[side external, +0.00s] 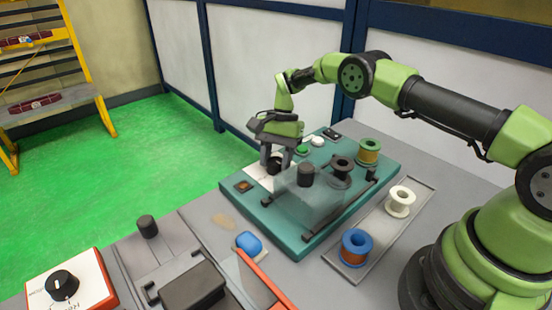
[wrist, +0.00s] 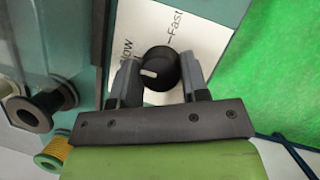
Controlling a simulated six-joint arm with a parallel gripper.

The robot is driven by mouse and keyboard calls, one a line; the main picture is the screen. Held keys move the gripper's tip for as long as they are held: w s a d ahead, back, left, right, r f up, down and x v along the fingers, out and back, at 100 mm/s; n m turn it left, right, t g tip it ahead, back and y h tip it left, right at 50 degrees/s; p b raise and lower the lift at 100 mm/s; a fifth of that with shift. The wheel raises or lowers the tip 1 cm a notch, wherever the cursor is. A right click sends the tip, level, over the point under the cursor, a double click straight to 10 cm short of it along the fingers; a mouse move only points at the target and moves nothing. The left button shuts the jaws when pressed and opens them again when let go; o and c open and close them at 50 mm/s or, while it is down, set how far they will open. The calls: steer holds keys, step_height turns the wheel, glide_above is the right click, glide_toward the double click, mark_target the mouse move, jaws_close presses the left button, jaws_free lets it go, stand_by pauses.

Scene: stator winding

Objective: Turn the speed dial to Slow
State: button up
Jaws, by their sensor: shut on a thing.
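The speed dial is a black round knob (wrist: 160,70) with a white pointer mark, set on a white label plate (wrist: 205,22). In the wrist view the pointer faces left, toward the side with the partly hidden "Slow" lettering (wrist: 126,50). The "Fast" lettering (wrist: 174,28) lies above the knob. My gripper (wrist: 157,82) is shut on the knob, with one finger on each side. In the side view my gripper (side external: 276,160) reaches down to the dial (side external: 274,169) at the teal machine's (side external: 240,203) far left part.
A clear cover (side external: 318,205) stands close to the right of my gripper. Wire spools (side external: 369,151) and a green button (side external: 302,150) are on or near the machine. Another dial (side external: 62,284) sits on a red-edged box at front left.

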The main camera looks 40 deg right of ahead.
steer(key=o, duration=0.9)
steer(key=v, duration=0.6)
steer(key=shift+w+d+r, duration=0.1)
steer(key=shift+d+r, duration=0.05)
steer(key=shift+r, duration=0.15)
steer(key=shift+d+r, duration=0.1)
steer(key=shift+r, duration=0.35)
